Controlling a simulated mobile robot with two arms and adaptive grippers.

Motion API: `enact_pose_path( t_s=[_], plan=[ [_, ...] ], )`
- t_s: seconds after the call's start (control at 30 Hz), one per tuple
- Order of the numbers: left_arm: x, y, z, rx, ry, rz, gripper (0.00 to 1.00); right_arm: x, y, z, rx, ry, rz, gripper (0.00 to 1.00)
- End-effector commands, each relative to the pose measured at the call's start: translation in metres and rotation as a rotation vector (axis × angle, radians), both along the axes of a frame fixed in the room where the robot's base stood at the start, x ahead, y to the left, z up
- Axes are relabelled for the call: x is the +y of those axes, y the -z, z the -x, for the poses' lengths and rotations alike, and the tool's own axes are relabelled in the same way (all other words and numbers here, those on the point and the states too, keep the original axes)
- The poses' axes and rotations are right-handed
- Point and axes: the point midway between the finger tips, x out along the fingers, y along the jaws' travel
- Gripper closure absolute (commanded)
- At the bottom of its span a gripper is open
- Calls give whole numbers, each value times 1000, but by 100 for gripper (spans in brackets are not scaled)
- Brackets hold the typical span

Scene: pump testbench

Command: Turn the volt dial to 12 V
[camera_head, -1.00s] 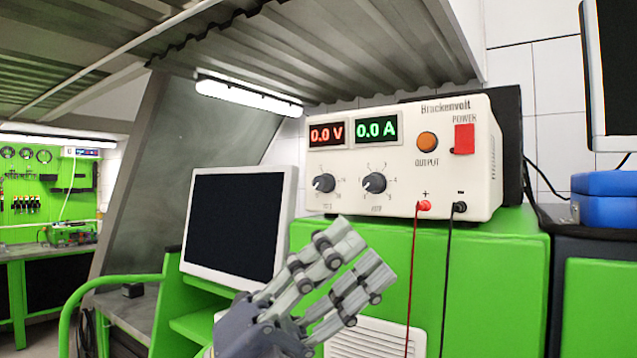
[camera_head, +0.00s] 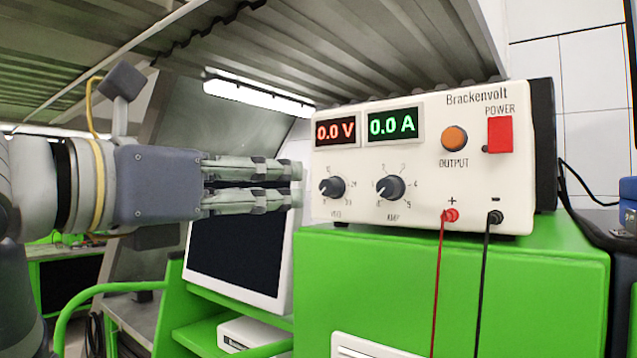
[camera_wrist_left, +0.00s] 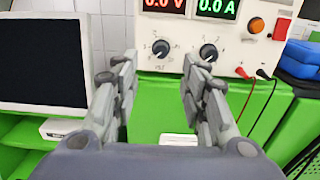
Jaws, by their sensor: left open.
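The power supply (camera_head: 490,155) is a cream box marked Brackenvolt on a green cabinet. Its volt dial (camera_head: 331,187) is a dark knob at the lower left of the front, under a red display (camera_head: 335,131) reading 0.0 V. The volt dial also shows in the left wrist view (camera_wrist_left: 160,48), between and beyond the fingers. My left gripper (camera_head: 297,185) comes in level from the left, with its fingertips just left of the dial and apart from it. It is open and empty. My right gripper is out of view.
The amp dial (camera_head: 390,187) sits right of the volt dial, under a green display (camera_head: 392,124) reading 0.0 A. Red (camera_head: 438,270) and black (camera_head: 483,270) leads hang from the front. A dark monitor (camera_head: 236,245) stands below my left gripper.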

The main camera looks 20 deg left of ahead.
Motion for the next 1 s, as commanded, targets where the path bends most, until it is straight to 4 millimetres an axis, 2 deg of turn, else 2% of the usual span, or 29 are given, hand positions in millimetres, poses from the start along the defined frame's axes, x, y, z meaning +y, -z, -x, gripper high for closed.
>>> enact_pose_path(
  t_s=[0.3,0.5,0.67,0.9,0.93,1.0],
  plan=[
    [-22,-2,-57,8,5,-2,60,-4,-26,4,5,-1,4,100],
    [-31,-1,-82,5,4,-1,60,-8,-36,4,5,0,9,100],
    [-34,0,-90,3,5,-2,60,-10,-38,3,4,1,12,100],
    [-34,1,-91,2,5,-2,60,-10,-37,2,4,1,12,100],
    [-34,1,-91,2,5,-2,62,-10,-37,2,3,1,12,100],
    [-34,1,-91,2,5,-2,78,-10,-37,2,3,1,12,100]
  ],
)
